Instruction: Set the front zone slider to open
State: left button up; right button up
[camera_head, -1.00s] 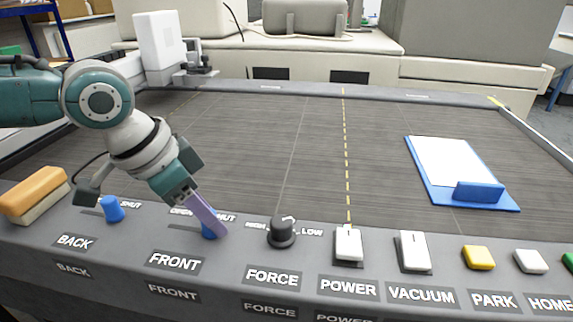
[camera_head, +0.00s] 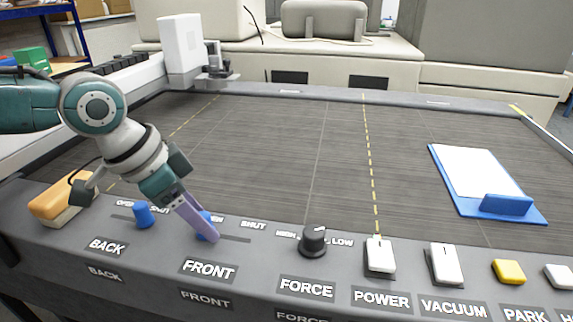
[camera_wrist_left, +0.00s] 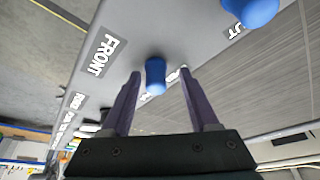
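The front zone slider has a blue knob (camera_head: 204,226) on the sloped panel, above the FRONT label (camera_head: 208,270). Its slot runs out to the right of the knob toward the SHUT mark (camera_head: 253,225); the OPEN mark is hidden behind my gripper. My left gripper (camera_head: 209,233) reaches down at the knob, with a purple finger covering part of it. In the left wrist view the fingers (camera_wrist_left: 160,78) stand apart on either side of the blue knob (camera_wrist_left: 155,76), with gaps showing. Contact is not clear. My right gripper is not in view.
The blue BACK knob (camera_head: 143,214) and an orange-topped block (camera_head: 61,198) are to the left. A black FORCE dial (camera_head: 313,241) and white POWER switch (camera_head: 380,256) are to the right. A blue clipboard (camera_head: 508,205) lies on the grey bed, which is otherwise mostly clear.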

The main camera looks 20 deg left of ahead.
pick_arm(q)
jog(key=shift+d, duration=0.1)
jog(key=p+v, duration=0.1)
jog(key=v, duration=0.9)
dwell(0.3)
